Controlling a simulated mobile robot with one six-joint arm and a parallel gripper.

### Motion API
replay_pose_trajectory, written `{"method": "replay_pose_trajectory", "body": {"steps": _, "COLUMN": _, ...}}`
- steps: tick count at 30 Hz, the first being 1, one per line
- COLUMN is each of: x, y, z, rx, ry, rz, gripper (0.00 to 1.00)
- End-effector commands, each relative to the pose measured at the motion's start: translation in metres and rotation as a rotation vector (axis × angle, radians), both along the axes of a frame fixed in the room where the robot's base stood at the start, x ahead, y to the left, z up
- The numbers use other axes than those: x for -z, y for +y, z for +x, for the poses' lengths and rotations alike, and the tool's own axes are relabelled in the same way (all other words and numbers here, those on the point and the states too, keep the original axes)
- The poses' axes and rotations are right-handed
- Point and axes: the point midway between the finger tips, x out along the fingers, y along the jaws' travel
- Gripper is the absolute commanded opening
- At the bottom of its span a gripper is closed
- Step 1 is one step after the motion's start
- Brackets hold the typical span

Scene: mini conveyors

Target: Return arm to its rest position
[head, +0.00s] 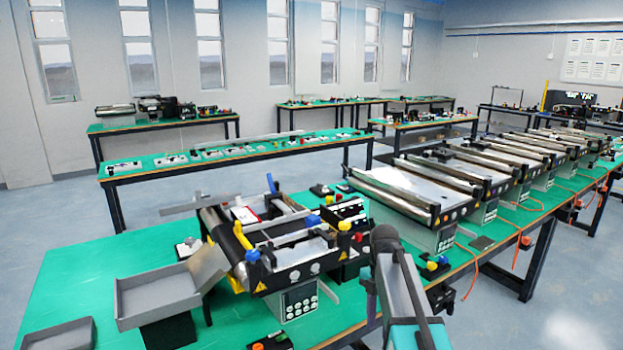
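My arm (403,285) rises from the bottom edge, right of centre, in the head view. It has teal and grey links and a dark rounded joint at its top. It is in front of the near table's edge, beside the small conveyor machine (290,245). No gripper fingers can be made out, and nothing held is visible.
The near green table (90,265) carries the machine, a tilted grey tray (158,295) and another grey tray (60,335). A row of conveyors (410,190) runs to the right, with orange cables hanging at the edge. The floor (570,300) at right is clear.

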Motion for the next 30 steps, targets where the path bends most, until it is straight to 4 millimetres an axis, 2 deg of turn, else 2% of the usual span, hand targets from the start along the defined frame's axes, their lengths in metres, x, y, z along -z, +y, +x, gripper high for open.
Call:
{"method": "replay_pose_trajectory", "body": {"steps": 1, "x": 0.016, "y": 0.001, "z": -0.007, "rx": -0.001, "ry": 0.024, "rz": 0.001, "gripper": 0.39}}
{"method": "replay_pose_trajectory", "body": {"steps": 3, "x": 0.035, "y": 0.002, "z": -0.016, "rx": -0.002, "ry": 0.051, "rz": 0.001, "gripper": 0.39}}
{"method": "replay_pose_trajectory", "body": {"steps": 15, "x": 0.140, "y": 0.005, "z": -0.071, "rx": 0.047, "ry": 0.188, "rz": -0.015, "gripper": 0.39}}
{"method": "replay_pose_trajectory", "body": {"steps": 23, "x": 0.202, "y": 0.008, "z": -0.115, "rx": 0.138, "ry": 0.261, "rz": -0.051, "gripper": 0.39}}
{"method": "replay_pose_trajectory", "body": {"steps": 30, "x": 0.255, "y": 0.009, "z": -0.161, "rx": 0.251, "ry": 0.320, "rz": -0.104, "gripper": 0.39}}
